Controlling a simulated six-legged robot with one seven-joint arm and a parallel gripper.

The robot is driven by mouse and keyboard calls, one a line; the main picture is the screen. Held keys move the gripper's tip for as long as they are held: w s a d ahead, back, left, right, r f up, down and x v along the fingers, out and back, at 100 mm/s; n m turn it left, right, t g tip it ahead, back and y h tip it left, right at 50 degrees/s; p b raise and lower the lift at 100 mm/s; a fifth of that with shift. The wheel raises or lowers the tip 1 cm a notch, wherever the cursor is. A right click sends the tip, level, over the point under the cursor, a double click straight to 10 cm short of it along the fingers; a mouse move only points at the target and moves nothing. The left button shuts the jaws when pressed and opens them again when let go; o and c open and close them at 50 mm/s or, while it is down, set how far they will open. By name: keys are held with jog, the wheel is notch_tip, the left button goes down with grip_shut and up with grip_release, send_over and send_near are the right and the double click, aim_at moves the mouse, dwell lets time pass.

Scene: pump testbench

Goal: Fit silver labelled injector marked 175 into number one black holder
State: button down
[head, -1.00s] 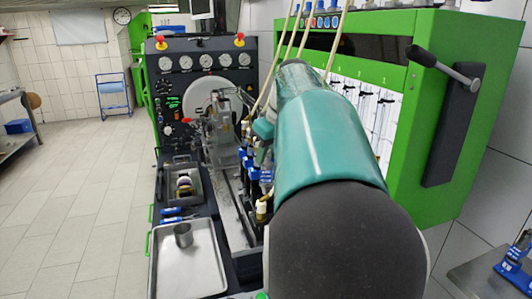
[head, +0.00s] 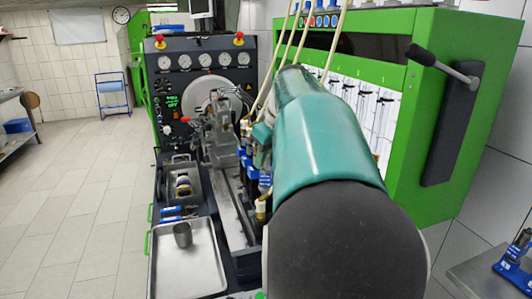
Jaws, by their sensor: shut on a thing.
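My teal and dark grey arm fills the middle and right of the head view and hides my gripper. A smaller teal part of my arm shows to the left of the main link. A row of blue, black and brass fittings (head: 253,165) stands along the bench beside my arm, partly covered by it. A brass-coloured fitting (head: 262,207) is at its near end. I cannot make out the silver injector marked 175 or tell which holder is number one.
A metal tray (head: 190,265) with a steel cup (head: 183,234) lies at the front left. A dark bin (head: 181,183) with small parts is behind it. A gauge panel (head: 205,70) stands at the back, and a green cabinet (head: 455,150) on the right. The left floor is clear.

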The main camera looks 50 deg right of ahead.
jog(key=shift+f, duration=0.55)
jog(key=shift+f, duration=0.6)
dwell(1.1)
jog(key=c, duration=1.5)
grip_release()
jog(key=v, duration=1.1)
